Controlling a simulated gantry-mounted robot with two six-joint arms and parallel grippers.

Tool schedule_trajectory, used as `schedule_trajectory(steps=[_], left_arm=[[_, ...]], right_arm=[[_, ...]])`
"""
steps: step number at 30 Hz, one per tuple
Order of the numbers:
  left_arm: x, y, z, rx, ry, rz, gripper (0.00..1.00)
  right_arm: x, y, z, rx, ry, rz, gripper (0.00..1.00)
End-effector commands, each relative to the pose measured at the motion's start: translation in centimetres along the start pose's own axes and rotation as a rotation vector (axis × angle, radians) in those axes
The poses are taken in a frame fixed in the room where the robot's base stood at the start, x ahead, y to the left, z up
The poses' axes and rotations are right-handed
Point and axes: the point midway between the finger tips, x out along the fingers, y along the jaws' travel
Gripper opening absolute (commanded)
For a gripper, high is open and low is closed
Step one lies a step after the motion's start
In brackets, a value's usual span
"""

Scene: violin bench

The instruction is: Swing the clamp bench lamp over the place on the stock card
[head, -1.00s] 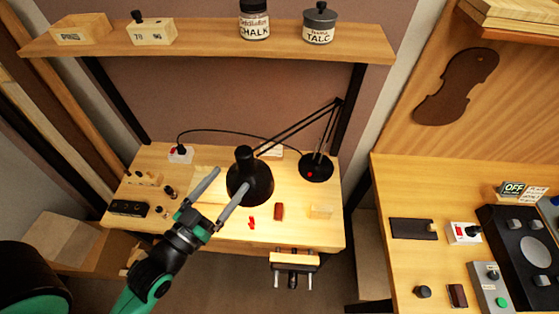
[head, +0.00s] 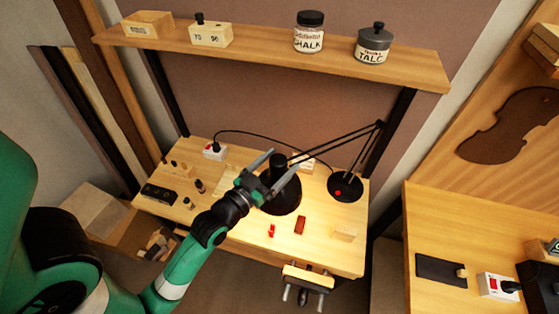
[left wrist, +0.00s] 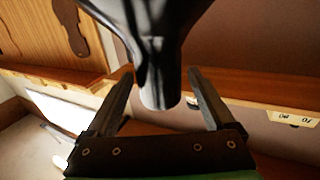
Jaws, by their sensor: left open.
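The black clamp bench lamp stands on the small bench, with its round base (head: 345,187) at the right and a jointed arm (head: 335,142) reaching left. Its dark shade (head: 281,200) hangs over the middle of the bench, lighting the wood below. My left gripper (head: 279,166) is open at the top of the shade. In the left wrist view the black shade's narrow end (left wrist: 160,92) shows between the two open fingers, with no clear grip on it. I cannot make out the stock card for certain; the arm and shade hide part of the bench. My right gripper is not in view.
A red piece (head: 271,230), a brown block (head: 300,225) and a pale block (head: 344,233) lie in front of the lamp. A shelf (head: 270,54) with jars runs above. A vise (head: 307,278) juts from the front.

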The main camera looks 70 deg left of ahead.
Motion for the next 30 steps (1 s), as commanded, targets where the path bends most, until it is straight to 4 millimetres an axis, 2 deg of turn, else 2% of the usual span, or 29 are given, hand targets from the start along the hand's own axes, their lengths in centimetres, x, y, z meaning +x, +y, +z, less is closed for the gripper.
schedule_trajectory(steps=[9,23,24,30], left_arm=[[0.41,0.01,0.06,0.0,-0.001,0.0,0.86],[0.38,0.01,0.04,0.0,-0.001,0.0,0.03],[0.38,0.01,0.04,0.0,0.0,0.0,0.0],[0.38,0.01,0.03,0.0,0.0,0.0,0.0]], right_arm=[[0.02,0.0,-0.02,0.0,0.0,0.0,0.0],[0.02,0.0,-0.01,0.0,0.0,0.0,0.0],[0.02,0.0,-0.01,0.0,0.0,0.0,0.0],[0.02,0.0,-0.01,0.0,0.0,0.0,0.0]])
